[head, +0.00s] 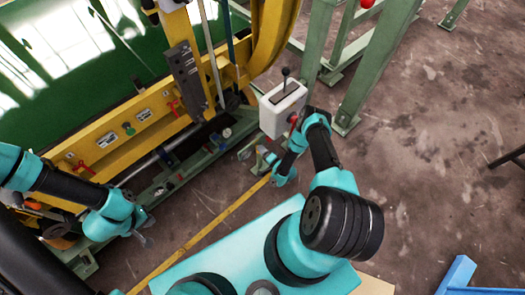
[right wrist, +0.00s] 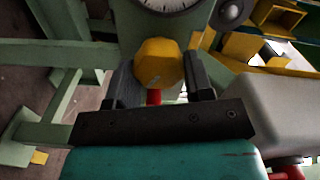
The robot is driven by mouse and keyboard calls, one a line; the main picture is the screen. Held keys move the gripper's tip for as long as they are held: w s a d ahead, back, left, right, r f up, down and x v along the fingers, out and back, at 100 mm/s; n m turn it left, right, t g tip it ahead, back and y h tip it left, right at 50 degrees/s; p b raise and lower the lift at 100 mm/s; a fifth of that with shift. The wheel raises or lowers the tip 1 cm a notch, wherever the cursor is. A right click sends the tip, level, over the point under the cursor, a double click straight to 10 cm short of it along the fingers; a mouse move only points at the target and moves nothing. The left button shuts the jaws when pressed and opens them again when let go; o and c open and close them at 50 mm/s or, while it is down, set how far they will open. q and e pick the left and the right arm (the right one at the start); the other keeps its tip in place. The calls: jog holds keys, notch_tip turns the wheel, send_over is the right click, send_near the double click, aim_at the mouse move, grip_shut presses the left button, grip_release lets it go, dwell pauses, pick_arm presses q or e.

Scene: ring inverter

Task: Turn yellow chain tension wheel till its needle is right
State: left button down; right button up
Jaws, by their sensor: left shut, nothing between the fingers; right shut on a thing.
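The yellow chain tension wheel (right wrist: 159,63) is a faceted yellow knob between the two dark fingers of my right gripper (right wrist: 160,80) in the right wrist view. The right gripper is shut on it, and a short red part shows just below. A white round gauge (right wrist: 172,6) with dark marks sits above the wheel. The top edge cuts it off, so its needle cannot be read. In the head view my right gripper (head: 267,160) is low by the green frame, and the wheel is hard to make out. My left gripper (head: 146,232) is shut and empty at the left.
A light grey control box (head: 283,107) with a black lever and a red knob stands close beside my right arm. The yellow machine beam (head: 110,135) runs along the left. Green posts (head: 375,65) stand behind. The floor at right is mostly open.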

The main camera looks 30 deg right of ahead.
dwell(0.5)
jog(key=o, duration=0.9)
jog(key=shift+s, duration=0.1)
jog(key=v, duration=1.7)
jog(key=shift+s, duration=0.15)
